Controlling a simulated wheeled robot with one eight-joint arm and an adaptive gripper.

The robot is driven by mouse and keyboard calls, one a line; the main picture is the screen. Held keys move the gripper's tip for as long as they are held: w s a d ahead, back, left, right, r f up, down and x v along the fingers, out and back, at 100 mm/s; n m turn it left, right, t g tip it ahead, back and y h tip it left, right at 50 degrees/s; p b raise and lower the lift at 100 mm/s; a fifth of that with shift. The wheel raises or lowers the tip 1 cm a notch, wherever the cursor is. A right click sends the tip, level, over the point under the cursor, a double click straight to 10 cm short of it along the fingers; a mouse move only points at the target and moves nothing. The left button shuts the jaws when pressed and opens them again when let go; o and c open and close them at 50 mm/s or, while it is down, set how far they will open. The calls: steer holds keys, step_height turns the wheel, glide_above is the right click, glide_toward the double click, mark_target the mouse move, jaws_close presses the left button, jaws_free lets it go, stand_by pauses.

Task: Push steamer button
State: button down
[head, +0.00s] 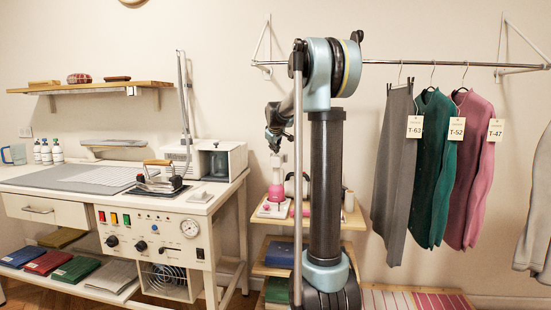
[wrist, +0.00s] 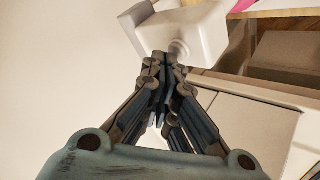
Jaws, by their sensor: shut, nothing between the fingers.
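A pink and white appliance, which looks like the steamer (head: 270,194), stands upright on a small wooden shelf, partly hidden by my arm. My gripper (head: 275,143) is just above its white top in the head view, pointing down. In the wrist view my gripper (wrist: 165,66) is shut and empty. Its tips are right at a small round white knob (wrist: 180,48) on a white block-shaped body (wrist: 184,26). I cannot tell whether the tips touch the knob, or whether this knob is the button.
The shelf (head: 353,219) also holds small items. To the left is a white ironing station (head: 75,180) with an iron and a control panel. Garments (head: 434,165) hang on a rail at right. Bare wall lies behind my gripper.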

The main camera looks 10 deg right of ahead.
steer(key=shift+f, duration=0.15)
stand_by(0.5)
steer(key=shift+r, duration=0.6)
steer(key=shift+r, duration=0.1)
steer(key=shift+r, duration=2.95)
